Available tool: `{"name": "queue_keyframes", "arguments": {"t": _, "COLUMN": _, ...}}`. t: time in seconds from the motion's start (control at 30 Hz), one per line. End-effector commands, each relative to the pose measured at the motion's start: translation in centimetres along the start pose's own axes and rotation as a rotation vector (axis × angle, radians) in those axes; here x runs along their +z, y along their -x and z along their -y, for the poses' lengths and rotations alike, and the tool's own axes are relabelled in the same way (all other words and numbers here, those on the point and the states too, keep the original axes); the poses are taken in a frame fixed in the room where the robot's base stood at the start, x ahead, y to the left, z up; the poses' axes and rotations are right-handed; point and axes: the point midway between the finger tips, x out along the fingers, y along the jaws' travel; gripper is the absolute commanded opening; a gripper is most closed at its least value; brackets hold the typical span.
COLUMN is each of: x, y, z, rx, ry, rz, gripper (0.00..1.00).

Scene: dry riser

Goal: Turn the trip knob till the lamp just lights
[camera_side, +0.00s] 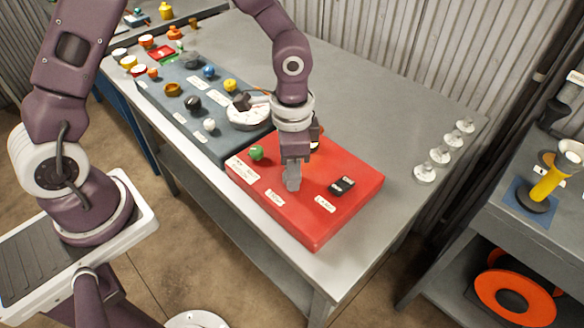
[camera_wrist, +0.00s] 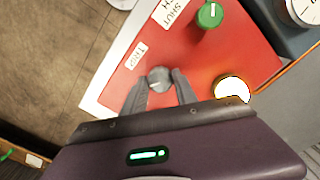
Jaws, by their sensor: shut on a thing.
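The trip knob (camera_wrist: 159,76) is a small grey round knob with a pale pointer line, on the red panel (camera_wrist: 203,65) beside the label "TRIP" (camera_wrist: 137,56). My gripper (camera_wrist: 158,83) points down and is shut on the knob, one finger at each side. In the side view my gripper (camera_side: 292,184) hides the knob. A bright white round face (camera_wrist: 232,89) with an orange edge sits right of the knob in the wrist view; I cannot tell surely whether it is the lamp and lit. In the side view it is mostly behind my gripper.
A green knob (camera_side: 256,152) and a black block-shaped control (camera_side: 342,186) stand on the red panel (camera_side: 318,236). A blue-grey panel (camera_side: 185,100) with several knobs lies to the left.

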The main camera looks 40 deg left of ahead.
Motion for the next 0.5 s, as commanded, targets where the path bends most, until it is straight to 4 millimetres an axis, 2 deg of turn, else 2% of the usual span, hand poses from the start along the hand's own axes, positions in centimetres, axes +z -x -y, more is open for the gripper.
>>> {"name": "queue_keyframes", "arguments": {"t": 0.5, "x": -0.09, "y": 0.11, "z": 0.01, "rx": -0.001, "ry": -0.052, "rz": -0.003, "gripper": 0.0}}
